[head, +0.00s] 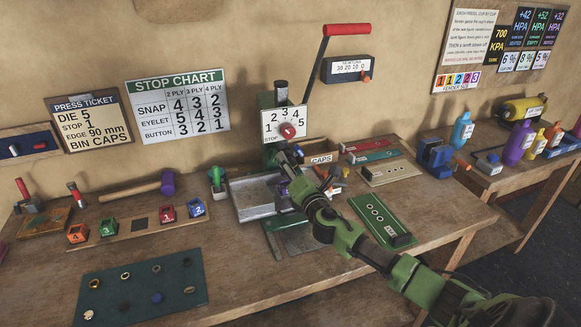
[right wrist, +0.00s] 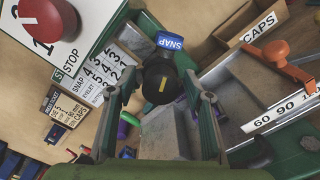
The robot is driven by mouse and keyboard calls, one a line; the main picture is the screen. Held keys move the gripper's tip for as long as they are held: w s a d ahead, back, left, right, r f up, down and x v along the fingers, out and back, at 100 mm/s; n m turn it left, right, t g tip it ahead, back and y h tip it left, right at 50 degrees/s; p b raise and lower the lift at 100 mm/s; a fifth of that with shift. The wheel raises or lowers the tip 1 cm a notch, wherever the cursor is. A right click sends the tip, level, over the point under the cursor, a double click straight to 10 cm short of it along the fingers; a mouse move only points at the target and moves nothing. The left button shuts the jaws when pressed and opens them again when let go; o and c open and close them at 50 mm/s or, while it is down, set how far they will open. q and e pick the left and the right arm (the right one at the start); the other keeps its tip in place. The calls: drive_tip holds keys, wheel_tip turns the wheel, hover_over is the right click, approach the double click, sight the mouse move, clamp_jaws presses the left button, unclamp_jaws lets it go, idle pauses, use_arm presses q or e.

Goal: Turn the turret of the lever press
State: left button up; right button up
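The green lever press (head: 268,150) stands at the middle of the bench, its lever with red handle (head: 347,30) raised. Its STOP plate (head: 272,118) carries numbers and a red knob (head: 287,131). In the right wrist view, a black round part with a yellow mark (right wrist: 162,84), seemingly the turret, shows beside a blue SNAP label (right wrist: 170,42). My right gripper (right wrist: 160,76) has its fingers apart, one on each side of this part; gaps seem to show, contact is unclear. In the head view my right gripper (head: 285,152) hides the turret. My left gripper is out of view.
A press ticket (head: 88,118) reads die 5, stop 1, edge 90 mm, bin caps. A stop chart (head: 178,104) hangs beside it. A CAPS bin (head: 321,159), numbered blocks (head: 167,213) and a dark mat (head: 140,290) with small rings surround the press.

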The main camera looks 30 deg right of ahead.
drive_tip(key=shift+s+f, duration=0.1)
drive_tip(key=shift+s+a, duration=0.1)
drive_tip(key=shift+s, duration=0.15)
drive_tip(key=v, duration=1.1)
drive_tip(key=shift+s, duration=0.15)
drive_tip(key=shift+f, duration=0.1)
